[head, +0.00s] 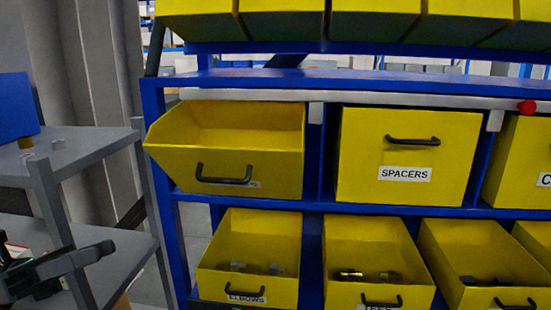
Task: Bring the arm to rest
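My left gripper (78,263) is dark and shows at the lower left edge, in front of the grey shelf unit. Its finger part points right, and I cannot tell the gap between the fingers. I see nothing clearly held in it. It is apart from the yellow bins and well to their left. My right gripper is not in view.
A blue rack (160,130) holds yellow bins in rows. The upper left bin (222,140) is tilted out, beside the SPACERS bin (410,150). Lower bins, one labelled ELBOWS (250,245), hold small parts. A grey shelf unit (90,145) stands left.

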